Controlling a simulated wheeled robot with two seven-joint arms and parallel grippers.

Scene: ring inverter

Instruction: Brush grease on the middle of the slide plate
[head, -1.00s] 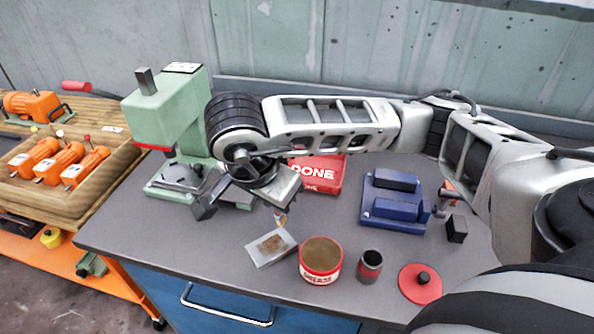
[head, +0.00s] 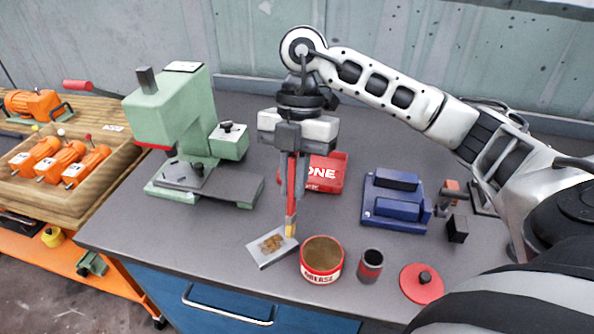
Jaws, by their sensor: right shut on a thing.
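My right gripper (head: 297,190) points down over the front of the bench, shut on a brush (head: 291,212) with a red handle and yellowish bristles. The brush hangs upright, bristles down, at the upper right corner of a small light plate, which I take to be the slide plate (head: 259,257). That plate lies flat with a brown, blotchy patch on its middle. I cannot tell whether the bristles touch it. An open red tin marked grease (head: 322,274) stands just right of the plate. My left gripper is not in view.
A green press (head: 171,115) stands at the back left, and a red DONE tray (head: 326,172) behind the gripper. A blue fixture (head: 396,201), small dark cup (head: 370,266), red lid (head: 421,283) and black block (head: 457,229) are to the right. The wooden tray (head: 113,172) holds orange parts.

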